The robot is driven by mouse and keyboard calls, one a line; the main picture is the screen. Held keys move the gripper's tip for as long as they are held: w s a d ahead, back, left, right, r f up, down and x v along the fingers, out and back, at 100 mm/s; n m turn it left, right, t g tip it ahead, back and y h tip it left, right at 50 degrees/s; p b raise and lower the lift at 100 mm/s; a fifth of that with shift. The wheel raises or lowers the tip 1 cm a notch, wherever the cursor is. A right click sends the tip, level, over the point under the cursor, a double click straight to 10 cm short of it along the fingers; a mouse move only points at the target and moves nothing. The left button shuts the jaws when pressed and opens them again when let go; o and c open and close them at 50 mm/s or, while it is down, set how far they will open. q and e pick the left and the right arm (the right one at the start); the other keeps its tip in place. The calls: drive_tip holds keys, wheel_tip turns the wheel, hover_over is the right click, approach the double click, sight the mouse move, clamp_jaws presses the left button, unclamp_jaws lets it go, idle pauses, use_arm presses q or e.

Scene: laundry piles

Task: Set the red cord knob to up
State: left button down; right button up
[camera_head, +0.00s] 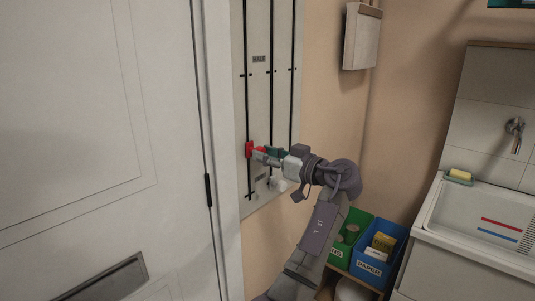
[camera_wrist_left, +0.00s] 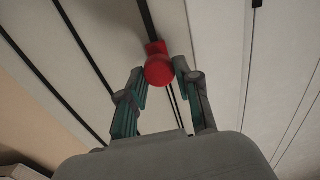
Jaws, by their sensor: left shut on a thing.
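The red cord knob (camera_head: 248,149) sits on the leftmost black slot of the pale wall panel (camera_head: 258,95), in the lower part of the slot and well below the "HALF" label. My left gripper (camera_head: 262,154) reaches the panel and is shut on the red knob. In the left wrist view, the red knob (camera_wrist_left: 159,69) lies between the two fingertips of my left gripper (camera_wrist_left: 160,78). A white knob (camera_head: 277,184) shows low on the panel, partly behind my gripper. My right gripper is not in view.
A white door (camera_head: 100,110) stands left of the panel. A pale box (camera_head: 361,36) hangs on the wall to the right. Below are a green bin (camera_head: 352,228) and a blue "PAPER" bin (camera_head: 372,268). A white sink (camera_head: 485,220) stands at the right. The slot above the red knob is clear.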

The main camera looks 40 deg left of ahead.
use_arm(q)
drive_tip(key=shift+f, duration=0.2)
drive_tip(key=c, duration=0.8)
unclamp_jaws()
drive_tip(key=shift+a+r, duration=0.1)
drive_tip(key=d, duration=0.8)
drive_tip(key=s+d, duration=0.1)
drive_tip(key=d, duration=0.3)
